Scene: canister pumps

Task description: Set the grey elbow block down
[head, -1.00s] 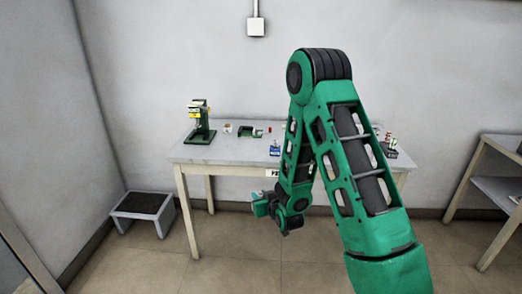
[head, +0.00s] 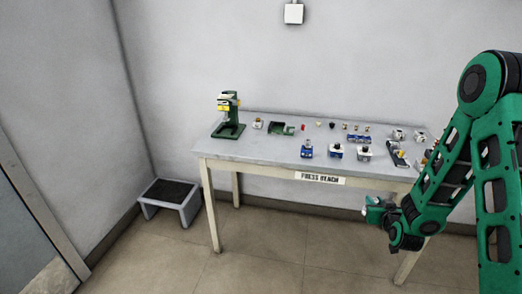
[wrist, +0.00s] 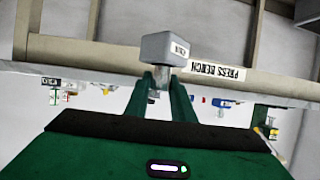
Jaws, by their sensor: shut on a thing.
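The grey elbow block (wrist: 165,48) shows in the wrist view as a light grey block with a small dark-lettered label, held between the green fingers. My gripper (wrist: 162,88) is shut on it. In the head view my gripper (head: 374,208) hangs in front of the bench, at the right and below the level of its top. A small pale and red piece shows at its tip there, too small to make out. The bench (head: 250,151) has a grey top and a front label reading "PRESS BENCH".
A green press (head: 229,117) stands at the bench's left end, beside a green cradle (head: 282,128). Several blue and white units, one of them here (head: 335,151), and small parts fill the middle and right. The front left of the top is clear. A step stool (head: 171,203) stands at left.

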